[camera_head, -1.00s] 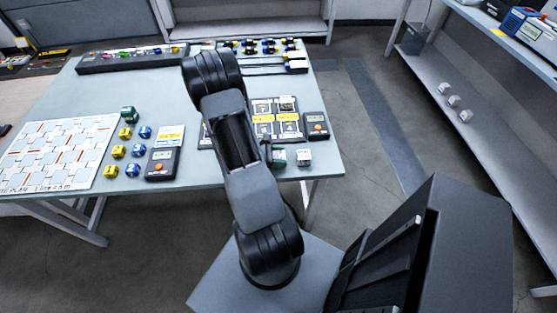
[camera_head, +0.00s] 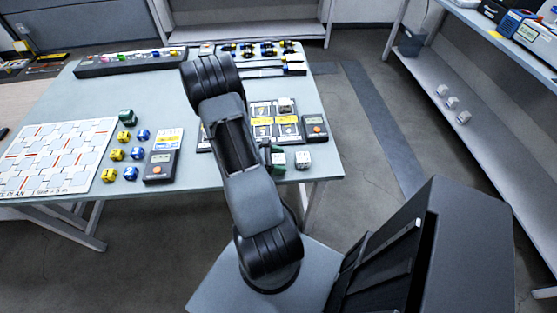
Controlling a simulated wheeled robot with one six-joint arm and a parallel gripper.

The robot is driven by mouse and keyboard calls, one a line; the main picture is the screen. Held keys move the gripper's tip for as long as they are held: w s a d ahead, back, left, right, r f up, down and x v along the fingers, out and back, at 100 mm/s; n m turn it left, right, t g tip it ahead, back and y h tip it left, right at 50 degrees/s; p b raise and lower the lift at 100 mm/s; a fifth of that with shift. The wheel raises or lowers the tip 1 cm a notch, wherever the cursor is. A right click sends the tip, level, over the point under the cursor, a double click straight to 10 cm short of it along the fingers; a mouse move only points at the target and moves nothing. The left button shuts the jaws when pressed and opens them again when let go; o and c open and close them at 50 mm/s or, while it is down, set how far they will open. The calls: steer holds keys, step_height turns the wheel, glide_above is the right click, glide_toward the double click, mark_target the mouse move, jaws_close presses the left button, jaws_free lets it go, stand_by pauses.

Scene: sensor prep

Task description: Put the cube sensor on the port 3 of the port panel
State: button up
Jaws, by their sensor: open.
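The port panel (camera_head: 262,107) lies on the table behind my arm, with yellow labels and several square ports; my arm hides its left part. A pale cube (camera_head: 285,103) sits at its upper right port. Two more cubes stand in front of the panel near the table's front edge: a green and white one (camera_head: 279,161) and a white one (camera_head: 302,160). I cannot tell which is the cube sensor, nor read the port numbers. My gripper (camera_head: 268,152) is mostly hidden behind my arm; only a dark part shows close to the green and white cube. It is open.
Handheld meters (camera_head: 314,127) and (camera_head: 161,166) flank the panel. Yellow and blue cubes (camera_head: 116,154) and a green one (camera_head: 127,117) stand left, beside a plan board (camera_head: 60,155). A black rack (camera_head: 130,63) and cables lie at the back. The left-centre table is clear.

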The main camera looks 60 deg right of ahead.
steer(key=b+v, duration=0.1)
steer(key=v, duration=1.3)
steer(key=shift+f, duration=0.1)
